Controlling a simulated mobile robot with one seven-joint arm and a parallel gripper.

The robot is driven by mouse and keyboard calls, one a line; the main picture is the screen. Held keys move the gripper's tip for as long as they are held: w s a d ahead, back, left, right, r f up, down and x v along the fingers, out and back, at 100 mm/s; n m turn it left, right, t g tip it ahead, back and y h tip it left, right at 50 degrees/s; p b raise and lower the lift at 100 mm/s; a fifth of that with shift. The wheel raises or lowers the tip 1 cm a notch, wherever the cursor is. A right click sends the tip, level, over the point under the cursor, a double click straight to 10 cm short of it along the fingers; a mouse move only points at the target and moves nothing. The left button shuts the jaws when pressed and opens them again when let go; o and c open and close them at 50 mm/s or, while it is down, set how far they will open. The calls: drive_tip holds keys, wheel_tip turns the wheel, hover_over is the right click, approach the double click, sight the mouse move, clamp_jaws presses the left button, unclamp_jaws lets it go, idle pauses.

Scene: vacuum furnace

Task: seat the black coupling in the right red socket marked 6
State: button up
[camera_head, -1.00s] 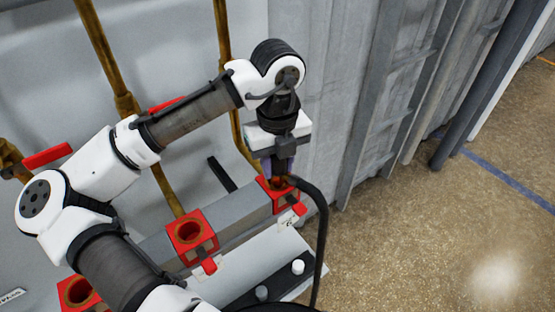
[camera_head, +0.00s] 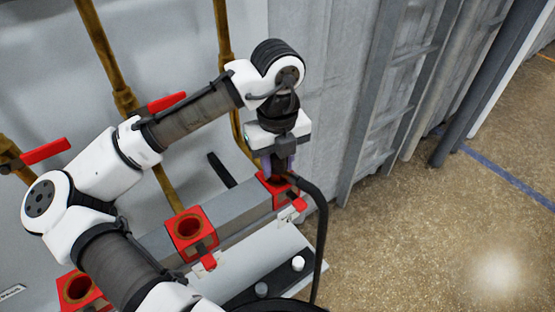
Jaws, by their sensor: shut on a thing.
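My gripper (camera_head: 279,166) points down over the right red socket (camera_head: 267,190), at the far end of the grey beam. It is shut on the black coupling, whose dark body is mostly hidden between the fingers. The coupling's black hose (camera_head: 322,220) leaves to the right and hangs down in a curve. The coupling's lower end is at the mouth of the right socket; I cannot tell how deep it sits. A small white tag (camera_head: 290,213) is by that socket, its marking too small to read.
An open red socket (camera_head: 190,226) is mid-beam, and another (camera_head: 78,288) is at lower left. Brown pipes (camera_head: 123,98) with red handles (camera_head: 45,151) run behind my arm. The grey ribbed wall (camera_head: 345,110) is close to the gripper's right. Open floor (camera_head: 440,240) lies farther right.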

drive_tip(key=shift+f, duration=0.1)
drive_tip(key=o, duration=1.2)
drive_tip(key=shift+o, duration=0.2)
wheel_tip(320, 180, up, 14)
drive_tip(key=shift+f, duration=0.1)
